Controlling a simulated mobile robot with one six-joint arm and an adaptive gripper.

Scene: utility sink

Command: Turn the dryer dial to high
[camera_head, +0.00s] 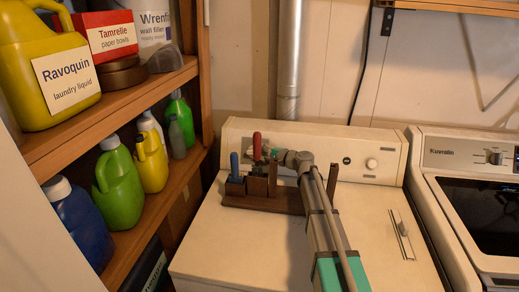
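The cream dryer (255,225) stands in the middle, with its control panel (330,150) along the back. A pale round knob (371,163) shows on the right part of the panel, with a small dark round mark left of it. Its setting is too small to read. My arm reaches from the bottom over the dryer top to the panel. My gripper (277,154) is at the panel's left-middle part, behind a wooden tool holder, well left of the pale knob. Its fingers are small and partly hidden, so their opening and any contact are unclear. The panel behind them is hidden.
The brown wooden holder (262,203) with red- and blue-handled tools stands on the dryer top, close to my arm. A washer (450,200) with its own dial (495,157) stands at right. Shelves (150,85) with bottles are at left. The dryer's front-left top is clear.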

